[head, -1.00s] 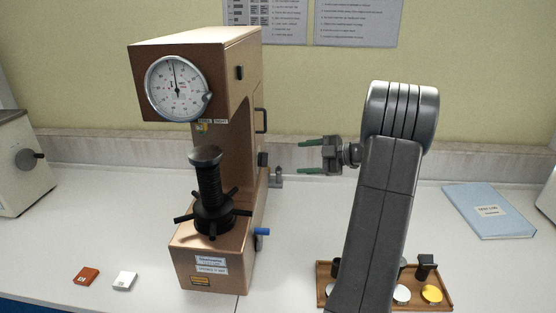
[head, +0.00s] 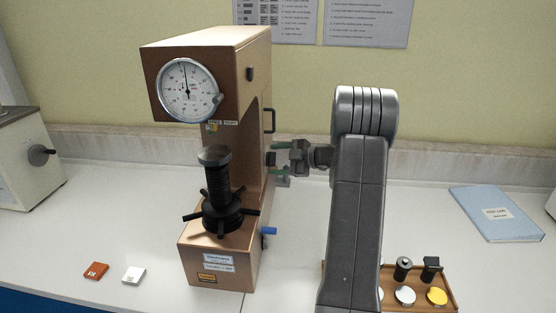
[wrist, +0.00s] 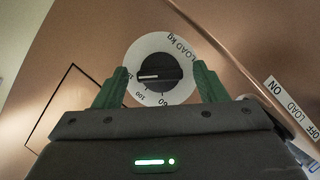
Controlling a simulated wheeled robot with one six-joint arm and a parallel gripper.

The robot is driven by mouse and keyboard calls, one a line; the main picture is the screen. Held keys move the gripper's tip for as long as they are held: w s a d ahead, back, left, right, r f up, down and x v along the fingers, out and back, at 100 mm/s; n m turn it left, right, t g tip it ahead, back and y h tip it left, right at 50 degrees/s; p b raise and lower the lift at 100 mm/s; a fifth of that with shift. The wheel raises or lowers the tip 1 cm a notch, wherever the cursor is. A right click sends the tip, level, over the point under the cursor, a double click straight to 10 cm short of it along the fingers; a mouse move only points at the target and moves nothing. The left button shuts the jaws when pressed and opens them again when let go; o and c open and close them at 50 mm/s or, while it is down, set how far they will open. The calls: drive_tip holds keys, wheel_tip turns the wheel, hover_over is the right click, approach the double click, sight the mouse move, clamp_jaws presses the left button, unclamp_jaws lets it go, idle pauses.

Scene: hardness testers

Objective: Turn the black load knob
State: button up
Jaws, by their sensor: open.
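The black load knob (wrist: 158,72) sits on the side of the brown hardness tester (head: 222,170), in the middle of a white dial ring marked "LOAD kg" with 60 and 100 readable. The knob also shows in the head view (head: 270,159), small and partly hidden by my gripper. My gripper (head: 282,157) is at the tester's right side. In the wrist view its two green fingers (wrist: 160,88) stand open, one on each side of the knob.
A blue-tipped lever (head: 268,231) sticks out low on the tester's right side, and a handle (head: 270,120) is above the knob. A wooden tray (head: 447,300) with discs and small parts stands at front right. A blue folder (head: 496,214) lies further right.

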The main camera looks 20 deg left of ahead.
drive_tip(key=c, duration=1)
drive_tip(key=shift+f+n+b, duration=0.2)
drive_tip(key=shift+n+b, duration=0.1)
drive_tip(key=shift+b, duration=0.6)
drive_tip(key=n+y+b, duration=0.1)
drive_tip(key=n+b, duration=0.1)
drive_tip(key=b, duration=0.3)
drive_tip(key=n+t+y+b, duration=0.1)
drive_tip(key=n+b, duration=0.1)
drive_tip(key=b, duration=0.3)
drive_tip(key=n+b, duration=0.2)
drive_tip(key=b, duration=0.3)
drive_tip(key=shift+s+f+t+y, duration=0.15)
drive_tip(key=shift+f+t+y, duration=0.1)
drive_tip(key=shift+t+y, duration=0.15)
drive_tip(key=shift+r+n+b, duration=0.2)
drive_tip(key=shift+n+b, duration=0.2)
drive_tip(key=shift+b, duration=0.25)
drive_tip(key=o, duration=1)
